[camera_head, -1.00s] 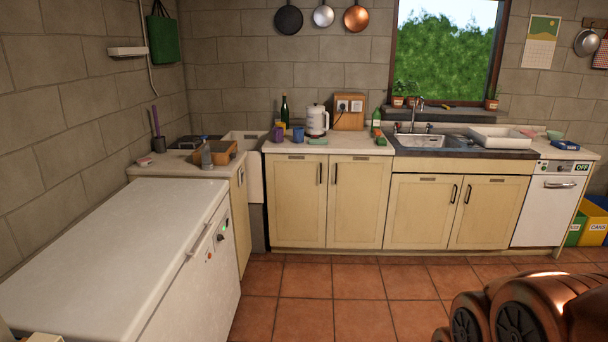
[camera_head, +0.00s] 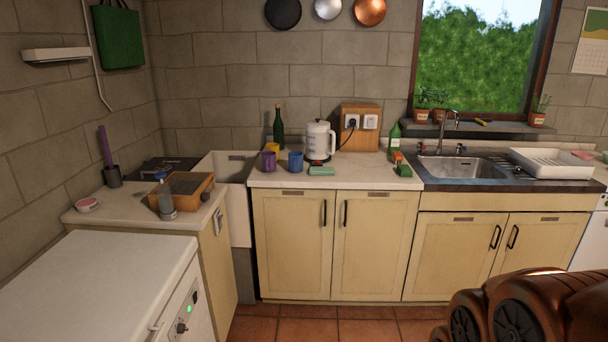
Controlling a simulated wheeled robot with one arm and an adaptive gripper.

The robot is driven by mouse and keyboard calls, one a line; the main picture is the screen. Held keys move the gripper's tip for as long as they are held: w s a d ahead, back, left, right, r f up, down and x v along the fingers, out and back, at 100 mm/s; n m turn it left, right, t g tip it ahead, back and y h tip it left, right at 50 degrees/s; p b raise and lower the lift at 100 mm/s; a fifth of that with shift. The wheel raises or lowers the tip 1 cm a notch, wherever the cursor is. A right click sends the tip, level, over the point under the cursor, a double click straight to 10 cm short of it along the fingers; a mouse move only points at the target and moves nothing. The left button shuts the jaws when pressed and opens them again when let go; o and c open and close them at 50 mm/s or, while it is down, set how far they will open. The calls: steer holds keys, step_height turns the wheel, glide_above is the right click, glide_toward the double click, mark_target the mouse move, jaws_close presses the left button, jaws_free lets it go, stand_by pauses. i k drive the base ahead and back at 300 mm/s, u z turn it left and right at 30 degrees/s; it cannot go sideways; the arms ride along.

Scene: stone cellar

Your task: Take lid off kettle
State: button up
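The white kettle (camera_head: 319,141) stands upright on the counter at the back, in front of the wooden socket board. Its handle is on the right side, and its top looks closed by the lid (camera_head: 318,124); at this distance the lid's edge is hard to make out. My gripper is not in view. Only a copper-coloured part of my arm shows at the lower right, well apart from the kettle.
A purple mug (camera_head: 269,161), a blue mug (camera_head: 295,161), a yellow mug (camera_head: 273,148) and a green sponge (camera_head: 321,171) crowd the kettle's left and front. A green bottle (camera_head: 278,127) stands behind. A white chest freezer (camera_head: 100,285) fills the lower left. Tiled floor (camera_head: 340,328) is clear before the cupboards.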

mark_target(317, 123)
steer(key=i, duration=3.55)
steer(key=u, duration=1.1)
